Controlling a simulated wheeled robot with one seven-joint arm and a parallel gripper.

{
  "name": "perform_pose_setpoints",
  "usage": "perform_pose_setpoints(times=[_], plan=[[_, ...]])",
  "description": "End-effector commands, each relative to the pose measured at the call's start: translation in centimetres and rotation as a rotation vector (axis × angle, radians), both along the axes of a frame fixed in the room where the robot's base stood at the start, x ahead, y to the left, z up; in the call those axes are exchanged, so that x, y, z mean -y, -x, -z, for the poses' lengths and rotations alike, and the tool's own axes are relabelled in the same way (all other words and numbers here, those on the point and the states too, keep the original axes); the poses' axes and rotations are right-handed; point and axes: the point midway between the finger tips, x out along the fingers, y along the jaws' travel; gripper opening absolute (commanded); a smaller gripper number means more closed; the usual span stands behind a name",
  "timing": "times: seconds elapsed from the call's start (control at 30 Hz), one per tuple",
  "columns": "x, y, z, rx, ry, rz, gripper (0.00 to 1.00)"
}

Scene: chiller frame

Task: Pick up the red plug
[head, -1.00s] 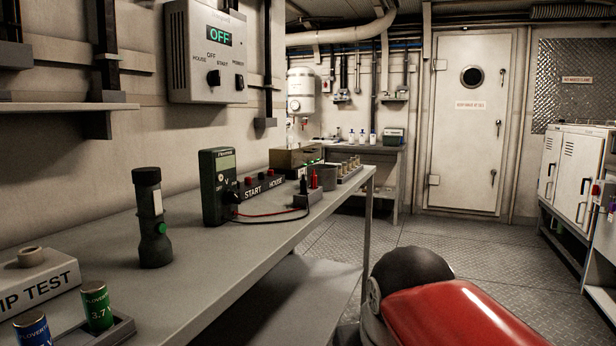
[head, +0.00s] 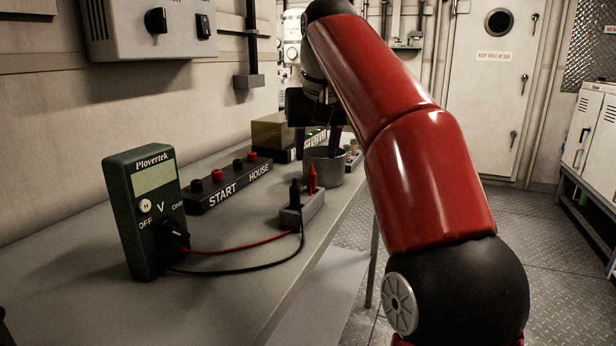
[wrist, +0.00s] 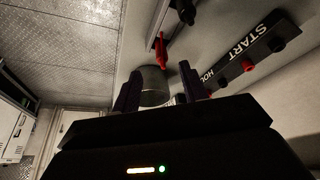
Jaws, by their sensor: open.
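The red plug (head: 312,179) stands upright in a small grey holder (head: 303,211) near the bench's front edge, beside a black plug (head: 295,193). A red lead and a black lead run from the holder area to a green multimeter (head: 148,212). In the wrist view the red plug (wrist: 161,50) shows ahead of the fingers, beside the black plug (wrist: 186,13). My gripper (head: 318,143) is open and empty, farther along the bench than the plug, near a grey metal cup. In the wrist view my gripper (wrist: 160,90) has its fingers apart on either side of the cup.
The cup (head: 325,167) stands just behind the plug holder. A black START/HOUSE terminal strip (head: 230,184) with red and black posts lies to the left. A box (head: 285,136) stands behind it. The bench front is clear.

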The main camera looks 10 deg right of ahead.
Motion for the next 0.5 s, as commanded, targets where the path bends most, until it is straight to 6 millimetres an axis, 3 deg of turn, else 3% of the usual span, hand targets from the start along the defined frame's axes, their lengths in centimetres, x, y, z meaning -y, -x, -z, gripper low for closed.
perform_pose_setpoints(times=[0.5], plan=[[-0.1, -2.5, 6.0, -0.003, 0.001, -0.001, 0.43]])
